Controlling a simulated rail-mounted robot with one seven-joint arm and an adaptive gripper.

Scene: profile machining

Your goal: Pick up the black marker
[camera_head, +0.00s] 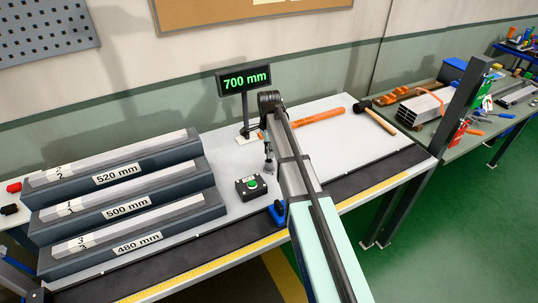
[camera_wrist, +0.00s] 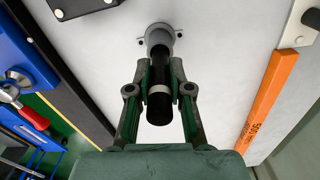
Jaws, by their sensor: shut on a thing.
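The black marker (camera_wrist: 158,108) is in the middle of the wrist view, with a grey band around it. Its far end is in or at a round grey holder (camera_wrist: 158,36) on the light tabletop. My gripper (camera_wrist: 160,75) has its two green fingers closed on either side of the marker. In the head view my gripper (camera_head: 267,147) is low over the table beside the button box, and the holder (camera_head: 268,168) shows just below it. The marker is too small and covered to make out clearly there.
The button box (camera_head: 250,186) with a green button is close by on the left. The 700 mm display (camera_head: 246,81) stands behind. An orange bar (camera_head: 318,116) and a mallet (camera_head: 375,118) lie to the right. Stepped racks with profiles (camera_head: 125,190) fill the left.

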